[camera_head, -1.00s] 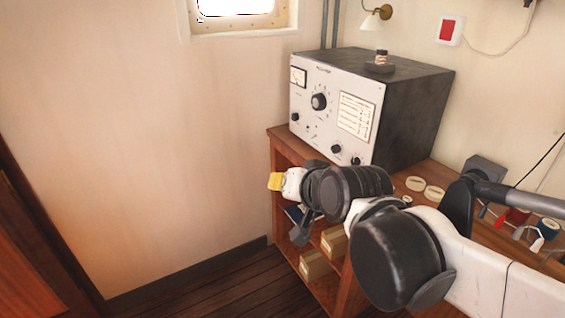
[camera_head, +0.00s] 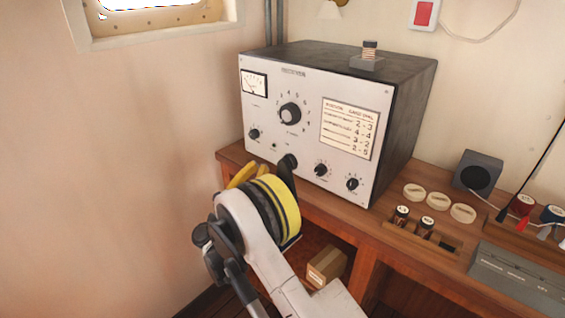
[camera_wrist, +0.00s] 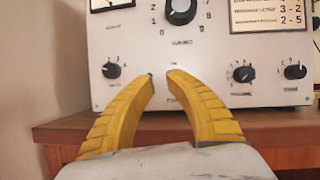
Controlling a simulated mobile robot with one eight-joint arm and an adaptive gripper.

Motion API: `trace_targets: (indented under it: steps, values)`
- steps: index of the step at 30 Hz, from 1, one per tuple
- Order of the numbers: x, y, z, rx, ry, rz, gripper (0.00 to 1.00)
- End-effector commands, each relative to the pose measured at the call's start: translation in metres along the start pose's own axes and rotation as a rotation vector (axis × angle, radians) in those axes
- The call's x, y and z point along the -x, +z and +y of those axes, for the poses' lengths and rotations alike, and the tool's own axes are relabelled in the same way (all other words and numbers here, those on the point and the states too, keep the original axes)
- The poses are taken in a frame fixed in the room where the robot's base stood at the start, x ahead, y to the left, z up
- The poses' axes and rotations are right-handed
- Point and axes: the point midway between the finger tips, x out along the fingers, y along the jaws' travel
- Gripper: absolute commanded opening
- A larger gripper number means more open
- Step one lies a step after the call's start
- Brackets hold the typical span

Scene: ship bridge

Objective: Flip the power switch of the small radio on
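The radio (camera_head: 300,150) is a boxy set with a white front panel and dark sides, standing on a wooden desk. Its panel, also in the wrist view (camera_wrist: 130,45), has a meter, a large dial, smaller knobs and a printed card. A small switch-like part (camera_head: 274,146) sits low on the panel, right of the lower-left knob; its position is too small to tell. My gripper (camera_wrist: 160,77) has two yellow fingers, apart and empty, pointing at the lower panel between the small knobs. The right fingertip covers part of the panel there. I cannot tell whether the tips touch it.
The wooden desk (camera_head: 393,240) carries pale discs (camera_head: 438,202), a speaker-like box (camera_head: 479,172) and a grey case (camera_head: 515,278) to the right. A small object (camera_head: 368,57) stands on the radio. A cardboard box (camera_head: 326,267) sits on the shelf below. Left of the desk is clear.

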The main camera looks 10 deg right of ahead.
Motion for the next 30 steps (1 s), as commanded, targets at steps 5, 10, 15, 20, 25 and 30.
trace_targets:
  steps: [5,10,15,20,25,30]
  values:
    - [0.023,-0.039,-0.013,-0.085,-0.083,0.041,0.16]
    - [0.007,-0.045,-0.017,-0.093,-0.094,0.046,0.16]
    - [-0.028,-0.047,-0.02,-0.091,-0.094,0.044,0.16]
    - [-0.057,-0.047,-0.022,-0.09,-0.093,0.044,0.16]
    - [-0.075,-0.047,-0.023,-0.091,-0.091,0.044,0.16]
    - [-0.081,-0.046,-0.024,-0.091,-0.09,0.044,0.16]
